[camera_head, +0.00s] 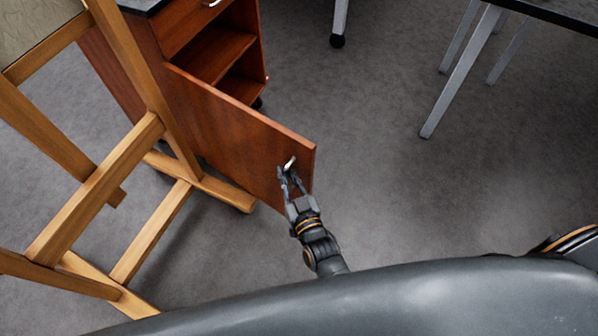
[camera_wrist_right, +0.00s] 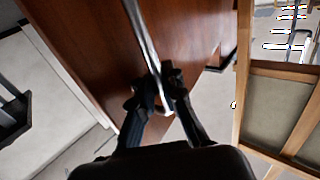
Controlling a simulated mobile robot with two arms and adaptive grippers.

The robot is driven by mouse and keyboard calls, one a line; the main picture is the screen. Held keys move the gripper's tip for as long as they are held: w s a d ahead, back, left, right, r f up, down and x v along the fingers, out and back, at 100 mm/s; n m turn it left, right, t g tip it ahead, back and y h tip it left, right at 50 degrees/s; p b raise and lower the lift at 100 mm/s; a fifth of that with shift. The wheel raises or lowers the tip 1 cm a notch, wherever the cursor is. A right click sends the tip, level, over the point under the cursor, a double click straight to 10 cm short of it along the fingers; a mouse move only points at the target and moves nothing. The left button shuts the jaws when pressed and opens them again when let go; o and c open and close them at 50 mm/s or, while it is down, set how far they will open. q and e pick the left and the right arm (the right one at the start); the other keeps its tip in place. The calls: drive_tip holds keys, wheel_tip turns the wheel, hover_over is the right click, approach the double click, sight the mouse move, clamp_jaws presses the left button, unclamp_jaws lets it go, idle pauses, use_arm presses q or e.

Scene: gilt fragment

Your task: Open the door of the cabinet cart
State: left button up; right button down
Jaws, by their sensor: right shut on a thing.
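The cabinet cart (camera_head: 172,25) is reddish-brown wood and stands at the upper left of the head view. Its door (camera_head: 235,135) stands swung out from the body, and shelves show inside. A silver handle (camera_head: 289,162) sits near the door's free edge. My right gripper (camera_head: 287,176) is at that handle, with its fingers shut on it. In the right wrist view the door (camera_wrist_right: 88,40) fills the upper middle, and the long metal handle (camera_wrist_right: 143,38) runs down between the fingers of my right gripper (camera_wrist_right: 158,90). My left gripper is not in view.
A wooden easel (camera_head: 95,190) stands on the left, close to the cart and the door. A dark-topped table (camera_head: 570,12) with metal legs is at the upper right. The grey floor (camera_head: 410,190) right of the door is clear.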

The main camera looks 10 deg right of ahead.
drive_tip(key=shift+s+f, duration=0.25)
drive_tip(key=shift+d, duration=0.1)
drive_tip(key=c, duration=1.7)
unclamp_jaws()
drive_tip(key=shift+s+r, duration=0.1)
drive_tip(key=shift+r, duration=0.05)
drive_tip(key=s+d, duration=0.1)
drive_tip(key=s, duration=1)
drive_tip(key=shift+s+d, duration=0.4)
